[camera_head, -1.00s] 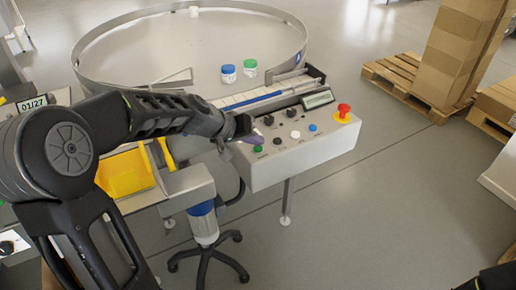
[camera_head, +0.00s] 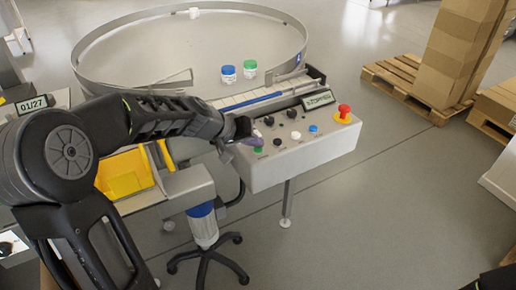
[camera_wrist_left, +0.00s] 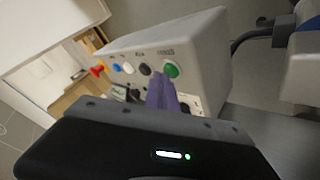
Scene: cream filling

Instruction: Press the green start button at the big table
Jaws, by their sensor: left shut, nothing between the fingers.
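The green start button (camera_head: 258,150) is at the left front of the control box (camera_head: 300,158) on the big round table (camera_head: 150,75). It also shows in the left wrist view (camera_wrist_left: 171,70). My left gripper (camera_head: 250,140) is shut and empty, with its purple fingertips right beside and just above the button. In the left wrist view the fingertips (camera_wrist_left: 162,90) end close to the button's lower left. I cannot tell whether they touch it. My right gripper is not in view.
Black, white and blue buttons sit beside the green one, with a red emergency knob (camera_head: 344,112) at the right end. A small display (camera_head: 318,99) stands behind. Blue-lidded (camera_head: 229,73) and green-lidded (camera_head: 250,69) jars stand on the table. A yellow bin (camera_head: 125,174) is at left.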

